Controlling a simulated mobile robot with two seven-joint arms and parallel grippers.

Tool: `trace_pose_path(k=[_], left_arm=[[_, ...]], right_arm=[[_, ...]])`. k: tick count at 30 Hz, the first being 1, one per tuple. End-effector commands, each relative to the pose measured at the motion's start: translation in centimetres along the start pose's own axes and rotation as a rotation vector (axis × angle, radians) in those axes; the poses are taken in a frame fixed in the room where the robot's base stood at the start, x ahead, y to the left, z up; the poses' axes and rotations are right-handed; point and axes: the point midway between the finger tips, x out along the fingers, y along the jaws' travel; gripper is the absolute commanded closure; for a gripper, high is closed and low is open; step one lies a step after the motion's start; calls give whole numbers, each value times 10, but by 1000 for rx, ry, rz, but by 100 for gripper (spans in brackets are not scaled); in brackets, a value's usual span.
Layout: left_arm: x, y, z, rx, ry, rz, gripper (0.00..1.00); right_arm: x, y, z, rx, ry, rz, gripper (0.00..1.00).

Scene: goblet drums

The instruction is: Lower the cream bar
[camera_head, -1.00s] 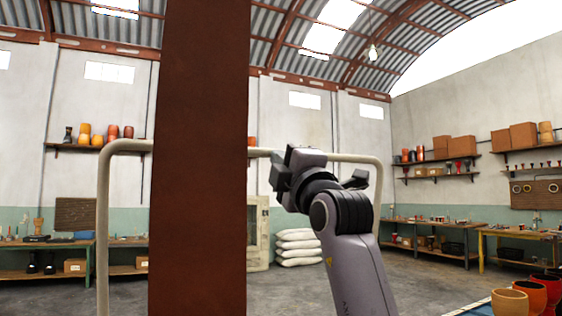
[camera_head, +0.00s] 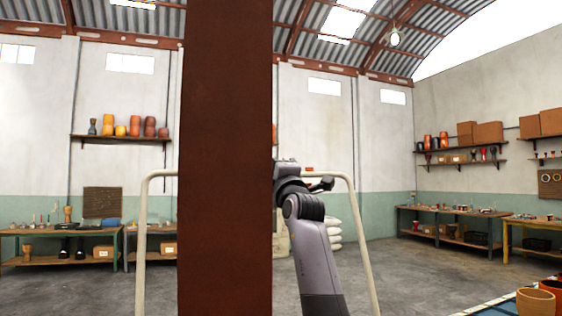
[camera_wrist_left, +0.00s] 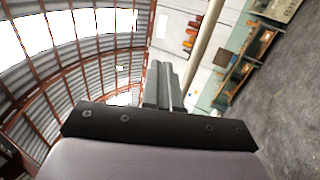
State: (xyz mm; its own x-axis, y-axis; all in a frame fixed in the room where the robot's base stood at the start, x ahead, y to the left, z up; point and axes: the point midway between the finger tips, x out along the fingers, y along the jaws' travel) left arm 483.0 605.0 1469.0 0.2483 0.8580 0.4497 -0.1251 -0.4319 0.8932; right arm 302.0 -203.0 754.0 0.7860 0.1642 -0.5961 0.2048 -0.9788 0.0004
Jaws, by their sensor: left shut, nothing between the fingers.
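The cream bar (camera_head: 165,173) is the top of a cream tubular frame with rounded corners and two side legs. A broad brown pillar hides its middle in the head view. In the left wrist view, the bar (camera_wrist_left: 208,40) runs just beside the fingers. My left gripper (camera_wrist_left: 165,82) is shut and empty, on the roof side of the bar. In the head view, its arm rises at the centre, and its wrist overlaps the right part of the bar. The fingertips are hidden behind the pillar there. I cannot tell whether they touch the bar. My right gripper is not in view.
The brown pillar (camera_head: 226,150) fills the middle foreground. White sacks (camera_head: 333,232) are stacked behind the frame's right leg. Workbenches (camera_head: 455,228) and shelves line the walls. Orange drums (camera_head: 535,301) stand at the lower right. The floor between is largely clear.

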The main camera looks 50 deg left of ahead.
Motion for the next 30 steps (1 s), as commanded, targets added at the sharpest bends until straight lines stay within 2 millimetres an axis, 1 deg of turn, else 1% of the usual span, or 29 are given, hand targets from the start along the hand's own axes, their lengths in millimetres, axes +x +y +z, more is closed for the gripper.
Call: trace_pose_path(k=[2,11,14,17,24,27,30], left_arm=[[3,-1,0,0,-1,0,100],[2,-2,0,0,0,0,100],[-2,-2,0,-1,-1,1,100],[-13,-4,1,-2,-1,1,100],[-51,-5,0,-3,-2,1,100],[-63,-4,0,-1,-1,1,100],[-68,-3,0,-1,-1,1,100]], right_arm=[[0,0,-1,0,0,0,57],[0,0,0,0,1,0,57],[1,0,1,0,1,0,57],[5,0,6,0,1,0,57],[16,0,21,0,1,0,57],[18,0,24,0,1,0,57],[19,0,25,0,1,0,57]])
